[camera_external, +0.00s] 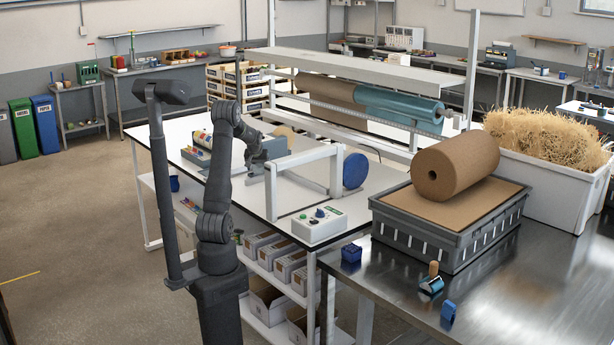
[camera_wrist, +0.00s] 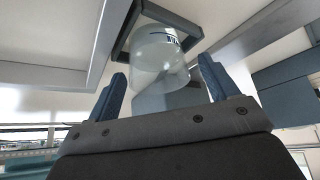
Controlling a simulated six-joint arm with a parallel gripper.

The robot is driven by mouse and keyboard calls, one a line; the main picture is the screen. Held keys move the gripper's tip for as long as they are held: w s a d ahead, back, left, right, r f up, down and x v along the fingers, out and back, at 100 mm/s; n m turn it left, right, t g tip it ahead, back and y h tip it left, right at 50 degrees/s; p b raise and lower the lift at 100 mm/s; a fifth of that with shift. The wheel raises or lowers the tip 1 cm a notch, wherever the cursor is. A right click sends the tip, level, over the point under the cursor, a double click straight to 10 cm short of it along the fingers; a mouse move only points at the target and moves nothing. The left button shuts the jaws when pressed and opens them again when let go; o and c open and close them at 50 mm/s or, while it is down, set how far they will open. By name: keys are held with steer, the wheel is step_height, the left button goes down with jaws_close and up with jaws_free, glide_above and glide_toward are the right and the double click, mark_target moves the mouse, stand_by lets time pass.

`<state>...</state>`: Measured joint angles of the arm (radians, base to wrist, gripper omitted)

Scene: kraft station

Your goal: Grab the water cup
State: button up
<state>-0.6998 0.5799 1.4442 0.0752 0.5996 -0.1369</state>
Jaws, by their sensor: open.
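The two blue-grey fingers are spread apart, one on each side of the cup in the picture. I cannot tell whether the cup is between the fingers or just beyond them, and no contact is clear. A dark square frame surrounds the cup's far end. In the external view my gripper (camera_external: 268,152) is over the white bench beside a white frame; I cannot make out the cup there.
The white bench (camera_external: 215,183) carries a white upright frame (camera_external: 305,155), a blue disc (camera_external: 355,171) and a control box with buttons (camera_external: 319,225). A metal table (camera_external: 395,290) at the right holds a grey crate (camera_external: 445,240) with a brown paper roll (camera_external: 455,165) on top.

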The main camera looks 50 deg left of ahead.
mark_target(259, 165)
steer(key=shift+f, duration=0.1)
steer(key=c, duration=1.1)
steer(key=shift+r, duration=0.75)
step_height(259, 165, up, 3)
steer(key=shift+f, duration=0.2)
steer(key=w+d+r, duration=0.2)
steer(key=d+r, duration=0.5)
steer(key=d, duration=0.4)
steer(key=shift+d, duration=0.15)
stand_by(1.2)
